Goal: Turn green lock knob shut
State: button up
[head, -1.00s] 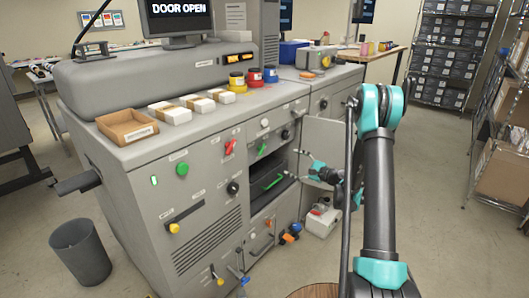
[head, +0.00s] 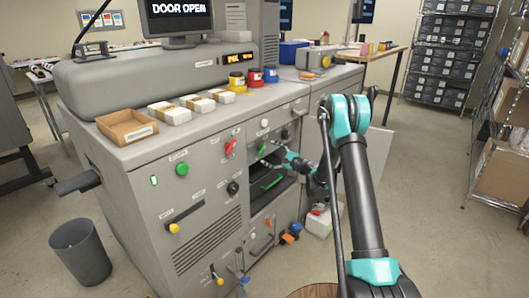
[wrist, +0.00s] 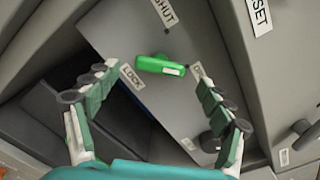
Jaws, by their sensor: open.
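The green lock knob (wrist: 160,66) shows in the wrist view as a short bar with a white mark at its right end. It sits on a grey panel between labels reading "SHUT" and "LOCK", its bar lying nearly crosswise in the picture. My gripper (wrist: 155,75) is open, one finger on either side of the knob, with nothing held. Contact with the knob cannot be told. In the head view the knob (head: 262,149) is small, above the dark bay, and my gripper (head: 281,158) is beside it, partly hidden by my arm.
The dark bay holds a green handle (head: 272,183). A grey door panel (head: 378,155) stands open behind my arm. The monitor (head: 178,18) reads "DOOR OPEN".

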aim_at(263, 150)
jog(key=shift+x, duration=1.75)
jog(key=shift+c, duration=0.6)
jog(key=c, duration=1)
jog(key=shift+c, duration=0.2)
